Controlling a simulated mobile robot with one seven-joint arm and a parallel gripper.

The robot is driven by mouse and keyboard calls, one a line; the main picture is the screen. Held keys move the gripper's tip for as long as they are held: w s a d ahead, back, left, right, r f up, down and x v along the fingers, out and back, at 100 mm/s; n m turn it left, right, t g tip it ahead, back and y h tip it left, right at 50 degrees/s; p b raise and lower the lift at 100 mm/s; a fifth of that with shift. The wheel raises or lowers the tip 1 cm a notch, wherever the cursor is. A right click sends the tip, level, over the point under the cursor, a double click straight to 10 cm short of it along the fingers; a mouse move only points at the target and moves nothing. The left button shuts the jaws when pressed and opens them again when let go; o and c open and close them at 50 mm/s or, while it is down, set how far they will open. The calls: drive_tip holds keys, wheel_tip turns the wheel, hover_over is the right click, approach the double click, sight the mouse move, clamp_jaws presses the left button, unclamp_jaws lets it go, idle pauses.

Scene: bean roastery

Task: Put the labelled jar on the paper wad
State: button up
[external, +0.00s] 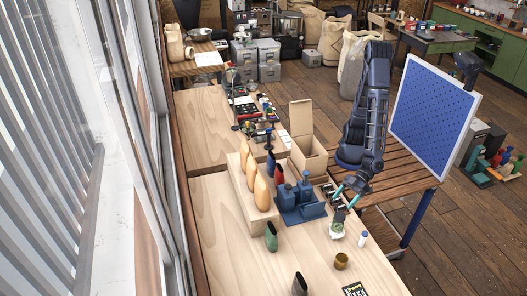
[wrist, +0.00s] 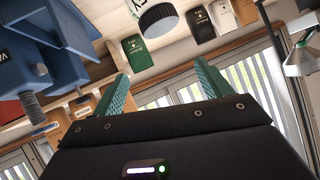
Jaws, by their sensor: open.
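The labelled jar (wrist: 158,20) shows at the top of the wrist view, with a dark ribbed lid and a white label with dark letters; its far part is cut off by the frame. In the external view a small white and green thing, apparently this jar (external: 337,230), stands on the wooden table just below my gripper (external: 346,196). My gripper's teal fingers are spread with nothing between them, also in the wrist view (wrist: 161,72). The jar lies beyond the fingertips. I cannot make out a paper wad for certain in either view.
A blue vise-like fixture (external: 299,201) stands left of my gripper, close by in the wrist view too (wrist: 45,45). A small white bottle (external: 362,240) and a brown cup (external: 341,262) stand near the jar. An open cardboard box (external: 309,157) is behind.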

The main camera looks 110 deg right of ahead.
drive_tip(key=w+d+r+g+y, duration=0.1)
drive_tip(key=w+d+r+g, duration=0.15)
drive_tip(key=d+r, duration=0.5)
drive_tip(key=w+d+r+g, duration=0.1)
drive_tip(key=w+d+r, duration=0.3)
drive_tip(key=d, duration=0.7)
drive_tip(key=s+d+r+g+h, duration=0.1)
drive_tip(key=s+d, duration=0.4)
drive_tip(key=d, duration=0.3)
drive_tip(key=s+d+r+g+h, duration=0.1)
drive_tip(key=s+d+r+h, duration=0.1)
drive_tip(key=s+d, duration=0.3)
drive_tip(key=s+d+r+m+g+h, duration=0.1)
drive_tip(key=s+d, duration=0.4)
drive_tip(key=d, duration=0.8)
drive_tip(key=shift+s+r+h, duration=0.35)
drive_tip(key=shift+r+h, duration=0.1)
drive_tip(key=shift+h, duration=0.25)
